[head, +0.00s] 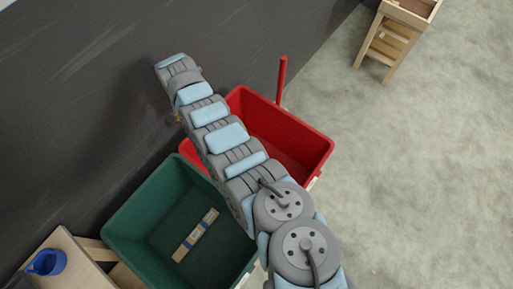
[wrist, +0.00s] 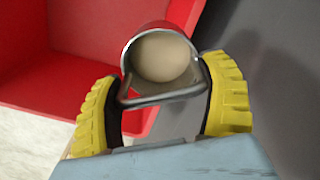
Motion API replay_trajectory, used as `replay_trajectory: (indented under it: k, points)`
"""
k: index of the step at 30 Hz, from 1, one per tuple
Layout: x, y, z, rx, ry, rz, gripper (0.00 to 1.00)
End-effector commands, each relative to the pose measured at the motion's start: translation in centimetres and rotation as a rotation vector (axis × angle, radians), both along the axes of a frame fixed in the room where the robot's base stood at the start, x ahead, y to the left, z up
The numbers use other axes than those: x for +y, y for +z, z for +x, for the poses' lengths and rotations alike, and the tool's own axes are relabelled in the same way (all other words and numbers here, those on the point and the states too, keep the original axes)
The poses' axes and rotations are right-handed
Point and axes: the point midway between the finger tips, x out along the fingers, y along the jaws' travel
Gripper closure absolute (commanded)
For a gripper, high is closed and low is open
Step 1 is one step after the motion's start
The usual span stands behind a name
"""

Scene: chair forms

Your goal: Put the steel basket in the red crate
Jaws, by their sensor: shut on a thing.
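My gripper (wrist: 163,78) has yellow ribbed fingers, one on each side of the steel basket (wrist: 162,97), and is shut on it. The basket is a shiny metal round vessel with a bent wire handle and a pale beige round inside. The red crate (wrist: 62,78) fills the left of the wrist view, behind and beside the basket; I cannot tell whether the basket is over its rim. In the head view the red crate (head: 302,133) lies partly behind my arm. There, only a small yellow bit of my gripper (head: 178,117) shows, near the dark wall, and the basket is hidden.
A green crate (head: 122,219) stands in front of the red one, holding a wooden piece (head: 195,235). A red post (head: 281,80) rises by the red crate's far side. A blue cup (head: 46,262) sits on a wooden stand at lower left. Floor at right is clear up to a wooden stool (head: 391,45).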

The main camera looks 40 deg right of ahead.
Motion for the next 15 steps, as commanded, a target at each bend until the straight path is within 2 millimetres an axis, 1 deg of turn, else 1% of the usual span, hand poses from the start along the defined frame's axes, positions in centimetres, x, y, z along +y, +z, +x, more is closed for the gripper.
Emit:
replay_trajectory:
  k: [1,5,6,8,9,11,14,15]
  points:
    - [-0.6,-2.2,-0.5,-0.003,-0.027,0.004,0.59]
    - [-2.6,-5.9,-2.1,0.000,-0.094,0.003,0.59]
    - [-3.2,-7.3,-2.8,0.002,-0.116,0.002,0.59]
    - [-4.4,-9.1,-3.6,-0.002,-0.151,0.001,0.59]
    - [-5.0,-10.5,-4.3,0.000,-0.174,0.002,0.59]
    - [-6.1,-12.6,-5.5,0.000,-0.211,0.000,0.59]
    - [-7.8,-16.2,-7.7,0.003,-0.271,0.001,0.59]
    - [-8.6,-17.6,-8.6,0.002,-0.296,0.000,0.59]
